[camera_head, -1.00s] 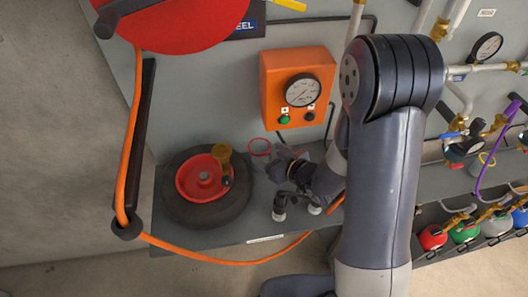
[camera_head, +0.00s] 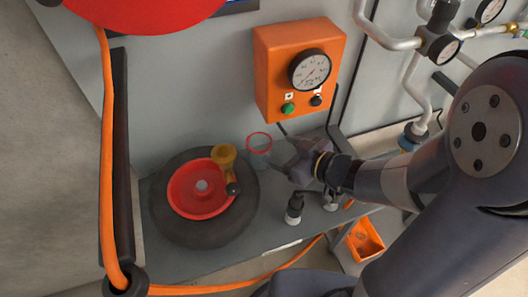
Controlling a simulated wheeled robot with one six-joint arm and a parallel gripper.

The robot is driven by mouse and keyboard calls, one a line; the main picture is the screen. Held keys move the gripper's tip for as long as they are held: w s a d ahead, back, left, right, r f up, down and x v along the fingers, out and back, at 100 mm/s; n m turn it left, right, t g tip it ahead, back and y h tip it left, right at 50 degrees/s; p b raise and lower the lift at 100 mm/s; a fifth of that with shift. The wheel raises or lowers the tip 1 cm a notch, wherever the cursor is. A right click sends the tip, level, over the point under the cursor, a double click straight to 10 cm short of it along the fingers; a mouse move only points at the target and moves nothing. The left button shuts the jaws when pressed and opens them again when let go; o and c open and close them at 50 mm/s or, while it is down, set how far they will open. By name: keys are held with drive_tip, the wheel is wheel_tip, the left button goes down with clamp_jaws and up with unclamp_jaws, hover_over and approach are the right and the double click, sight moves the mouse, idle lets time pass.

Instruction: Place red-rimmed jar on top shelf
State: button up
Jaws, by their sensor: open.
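The red-rimmed jar (camera_head: 259,144) is clear and stands upright on the grey shelf, beside the tyre and close to the back wall. Its see-through body is hard to make out below the red ring. My gripper (camera_head: 281,157) comes in from the right at the jar's right side, with its fingers pointing left. It is open. The fingers blend into the grey background, so I cannot tell whether they reach around the jar or touch it. No higher shelf is clear in this view.
A black tyre with a red hub (camera_head: 181,201) and a brass fitting (camera_head: 224,157) fill the shelf's left. An orange gauge box (camera_head: 277,76) hangs above. Small black-topped bottles (camera_head: 295,208) stand below my gripper. An orange hose (camera_head: 108,170) runs down the left; pipes (camera_head: 390,40) are at right.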

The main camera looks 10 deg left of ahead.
sight(251, 140)
drive_tip(key=b+x, duration=0.1)
drive_tip(key=x, duration=0.9)
drive_tip(key=shift+a+f, duration=0.15)
drive_tip(key=shift+a, duration=0.2)
drive_tip(key=shift+c, duration=0.2)
drive_tip(key=c, duration=0.8)
drive_tip(key=shift+d, duration=0.1)
drive_tip(key=shift+s+d+r, duration=0.2)
drive_tip(key=shift+d+r, duration=0.05)
drive_tip(key=shift+r, duration=0.2)
drive_tip(key=r+p+v, duration=0.1)
drive_tip(key=p+v, duration=0.2)
drive_tip(key=v, duration=1.2)
drive_tip(key=shift+w+a+r+p, duration=0.15)
drive_tip(key=shift+a+r+p, duration=0.1)
drive_tip(key=shift+r+p, duration=0.15)
